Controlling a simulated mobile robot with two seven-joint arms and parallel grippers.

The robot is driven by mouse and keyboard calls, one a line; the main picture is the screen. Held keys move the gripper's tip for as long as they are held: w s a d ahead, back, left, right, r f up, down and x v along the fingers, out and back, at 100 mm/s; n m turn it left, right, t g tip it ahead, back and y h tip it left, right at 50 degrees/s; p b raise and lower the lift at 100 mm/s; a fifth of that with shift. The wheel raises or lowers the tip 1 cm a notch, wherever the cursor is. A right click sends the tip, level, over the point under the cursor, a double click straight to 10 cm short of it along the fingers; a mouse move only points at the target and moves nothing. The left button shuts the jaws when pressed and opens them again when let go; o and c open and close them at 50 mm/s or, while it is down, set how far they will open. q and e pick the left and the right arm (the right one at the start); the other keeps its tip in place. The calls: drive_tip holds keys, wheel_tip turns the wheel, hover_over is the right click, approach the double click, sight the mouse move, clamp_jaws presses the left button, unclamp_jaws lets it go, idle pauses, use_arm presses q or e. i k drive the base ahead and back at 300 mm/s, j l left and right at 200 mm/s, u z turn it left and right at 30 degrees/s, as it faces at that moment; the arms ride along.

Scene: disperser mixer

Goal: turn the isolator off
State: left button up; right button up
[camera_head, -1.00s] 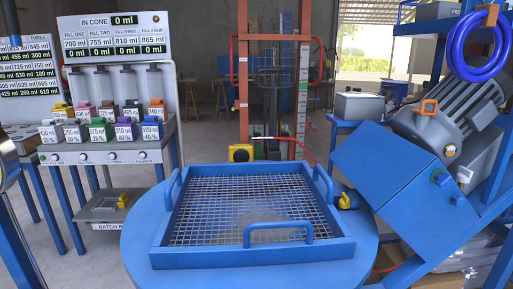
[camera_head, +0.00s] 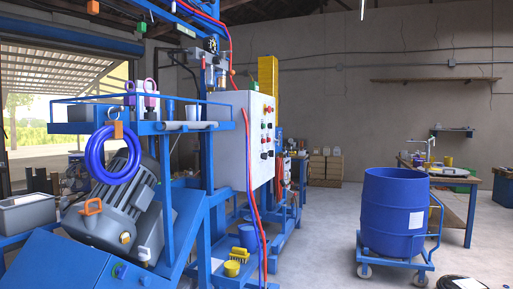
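A white control cabinet (camera_head: 238,140) is mounted on the blue machine frame, left of the picture's middle. Its narrow right-hand face carries several small red, green and dark controls (camera_head: 267,126), seen at a steep angle. They are too small to tell which, if any, is the isolator. Neither of my grippers is in view.
A grey motor (camera_head: 122,205) and a coiled blue hose (camera_head: 108,155) are at the left. Red and blue hoses hang before the cabinet. A blue drum (camera_head: 393,212) stands on a wheeled dolly (camera_head: 395,263) at the right. Bare floor (camera_head: 320,230) lies between cabinet and drum.

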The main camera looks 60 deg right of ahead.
sight(264, 155)
drive_tip(key=z, duration=2.1)
